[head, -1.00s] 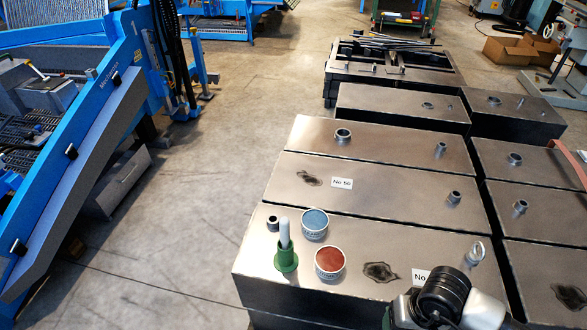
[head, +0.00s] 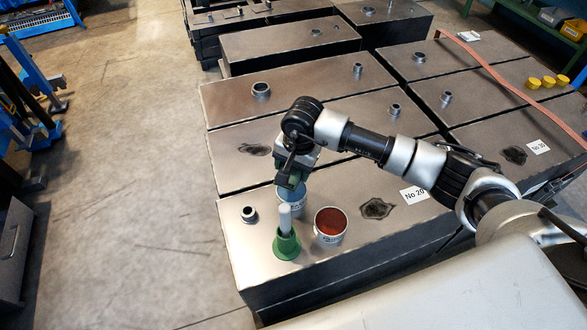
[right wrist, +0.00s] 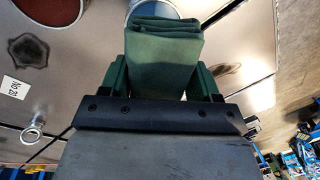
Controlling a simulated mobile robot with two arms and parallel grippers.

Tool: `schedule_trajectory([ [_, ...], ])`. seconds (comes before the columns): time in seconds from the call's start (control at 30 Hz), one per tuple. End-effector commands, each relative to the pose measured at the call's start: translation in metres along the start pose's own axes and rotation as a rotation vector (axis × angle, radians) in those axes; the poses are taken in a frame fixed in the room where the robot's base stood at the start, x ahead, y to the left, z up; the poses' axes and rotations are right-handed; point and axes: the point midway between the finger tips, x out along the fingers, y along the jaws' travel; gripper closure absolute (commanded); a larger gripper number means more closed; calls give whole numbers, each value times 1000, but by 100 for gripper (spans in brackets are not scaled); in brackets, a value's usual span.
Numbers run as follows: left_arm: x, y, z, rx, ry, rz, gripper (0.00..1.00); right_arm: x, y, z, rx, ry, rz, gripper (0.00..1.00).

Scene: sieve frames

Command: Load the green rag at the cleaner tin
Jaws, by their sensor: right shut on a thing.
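My right gripper (head: 291,180) is over the blue tin (head: 291,206) on the nearest metal tank. It is shut on the folded green rag (right wrist: 165,55), which shows between the fingers in the right wrist view. In that view the rag overlaps the blue tin (right wrist: 155,8), so most of the tin is hidden. I cannot tell whether the rag touches it. A tin with a red top (head: 330,224) stands to the right, and its edge shows in the right wrist view (right wrist: 52,15). The tin labels are too small to read. My left gripper is out of view.
A green holder with a pale rounded stick (head: 286,241) stands close in front of the blue tin. A short pipe stub (head: 249,214) is at left. A dark stain (head: 376,208) and a "No 20" label (head: 414,195) lie right on the tank top (head: 350,262).

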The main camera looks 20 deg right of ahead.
Motion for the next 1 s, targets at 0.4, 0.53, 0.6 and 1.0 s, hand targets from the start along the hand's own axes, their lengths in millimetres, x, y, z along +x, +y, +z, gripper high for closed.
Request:
schedule_trajectory([
  [0.4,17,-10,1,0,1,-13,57,32,4,1,1,-2,0,57],
  [0.53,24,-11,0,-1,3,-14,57,46,6,0,1,-2,1,57],
  [0.6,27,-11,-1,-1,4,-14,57,52,6,1,0,-2,1,57],
  [1.0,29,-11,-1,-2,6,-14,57,58,7,0,-1,0,-1,57],
])
